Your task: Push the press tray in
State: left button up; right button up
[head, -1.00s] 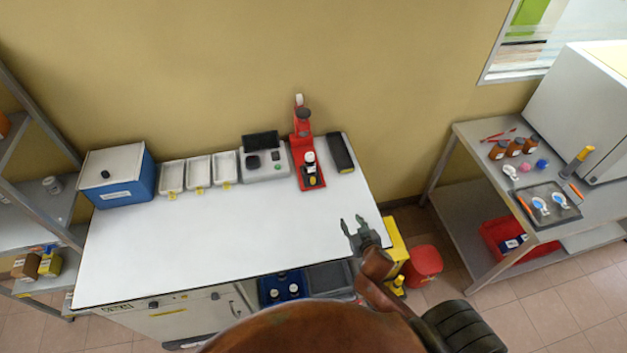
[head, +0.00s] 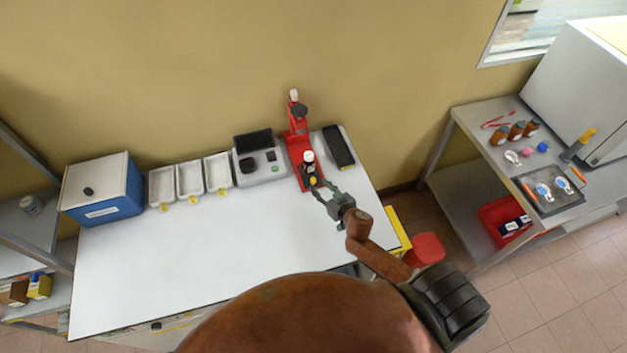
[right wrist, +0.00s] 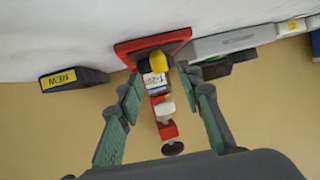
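A red press (head: 299,137) stands upright near the back right of the white table. A white-capped bottle (head: 308,158) and a yellow part (head: 313,181) are at its front, where the press tray would be; the tray's own outline is hard to make out. My right gripper (head: 323,190) is at the front of the press. In the right wrist view its fingers (right wrist: 162,100) stand apart, with the press (right wrist: 152,46), yellow part and labelled bottle (right wrist: 155,80) showing between them. Contact cannot be told. My left gripper is not in view.
A grey instrument (head: 260,163) stands left of the press, and a dark-topped box (head: 339,146) stands right of it. White trays (head: 190,180) and a blue box (head: 103,190) are farther left. The table's (head: 200,250) front middle is clear.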

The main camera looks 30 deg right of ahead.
aim_at(315, 182)
jog(key=x, duration=0.4)
jog(key=shift+d, duration=0.1)
jog(key=shift+w+f, duration=0.2)
jog(key=shift+w, duration=0.2)
jog(key=c, duration=0.8)
grip_shut()
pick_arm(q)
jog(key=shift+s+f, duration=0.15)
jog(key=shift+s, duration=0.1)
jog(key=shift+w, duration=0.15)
